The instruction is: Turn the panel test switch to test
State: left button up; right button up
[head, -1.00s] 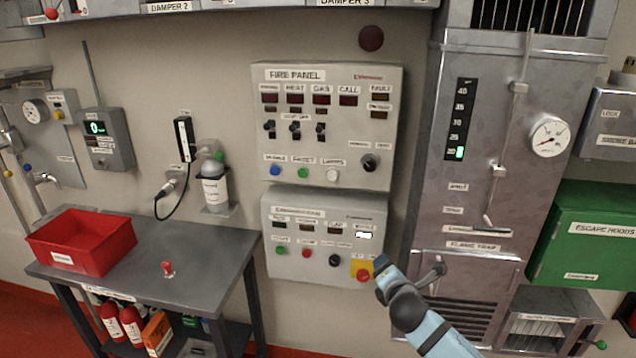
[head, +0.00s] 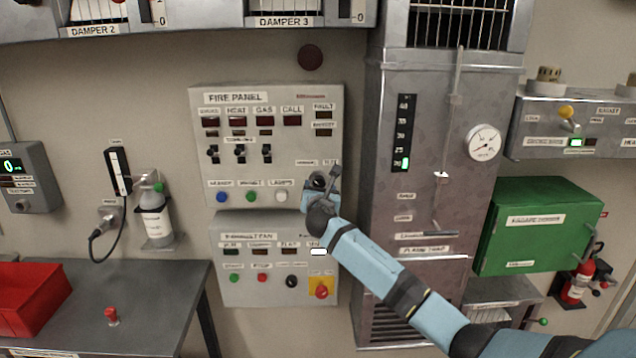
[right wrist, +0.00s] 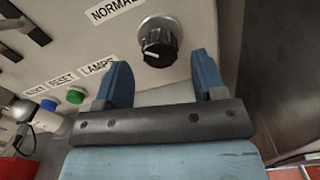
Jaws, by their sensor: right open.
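The fire panel (head: 228,152) is a light grey box on the wall in the head view. Its test switch is a black rotary knob with a pale pointer line, seen in the right wrist view (right wrist: 160,42) beside a label reading "NORMAL". In the head view the knob (head: 318,181) is partly covered by my gripper. My right gripper (head: 325,185) is at the panel's lower right corner. In the right wrist view its two blue fingers (right wrist: 160,85) are spread apart, with the knob ahead of and between them, not gripped. My left gripper is not in view.
Blue, green and white buttons line the panel's bottom edge; the white lamps button (head: 281,197) is nearest my gripper. The exhaust fan panel (head: 265,290) hangs just below. A metal duct (head: 385,160) with a gauge stands to the right. A table (head: 150,300) stands lower left.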

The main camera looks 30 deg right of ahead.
aim_at(319, 185)
jog(key=shift+x, duration=1.8)
jog(key=c, duration=0.9)
